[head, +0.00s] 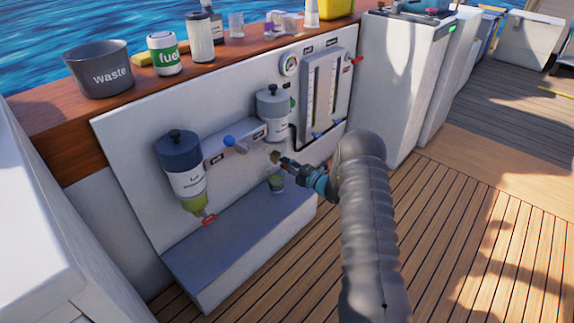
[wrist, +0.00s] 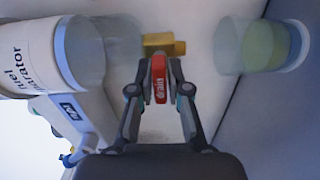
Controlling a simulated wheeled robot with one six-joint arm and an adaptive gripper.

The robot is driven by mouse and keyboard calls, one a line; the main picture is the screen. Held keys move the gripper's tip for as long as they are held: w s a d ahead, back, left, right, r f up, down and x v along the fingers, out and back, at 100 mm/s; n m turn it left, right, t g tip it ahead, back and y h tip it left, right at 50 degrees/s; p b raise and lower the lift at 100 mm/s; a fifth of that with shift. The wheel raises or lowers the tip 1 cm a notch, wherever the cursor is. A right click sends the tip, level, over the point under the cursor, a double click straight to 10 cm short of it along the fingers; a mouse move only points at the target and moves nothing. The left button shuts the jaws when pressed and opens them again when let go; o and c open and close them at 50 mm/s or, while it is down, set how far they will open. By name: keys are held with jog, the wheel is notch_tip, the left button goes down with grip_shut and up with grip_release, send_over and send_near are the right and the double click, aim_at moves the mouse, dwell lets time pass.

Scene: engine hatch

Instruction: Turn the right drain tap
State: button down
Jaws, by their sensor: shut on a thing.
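The right drain tap has a red handle (wrist: 158,76) marked "drain" on a brass fitting (wrist: 178,48), below the clear bowl (wrist: 118,45) of the right separator (head: 272,106). My gripper (wrist: 160,92) is shut on the red handle, one finger on each side. In the head view my gripper (head: 282,159) reaches in from the right under that separator, and the red handle is hard to make out there. A small cup (head: 276,183) stands below, holding green-yellow liquid; it also shows at the right of the wrist view (wrist: 265,46).
The left separator (head: 182,170) has its own red tap (head: 208,220). A blue-handled valve (head: 230,141) sits between the separators. A gauge (head: 289,64) and sight-tube panel (head: 323,90) are at the right. A grey step (head: 225,255) runs below.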

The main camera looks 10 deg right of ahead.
jog(key=c, duration=1.1)
grip_release()
jog(key=shift+c, duration=0.2)
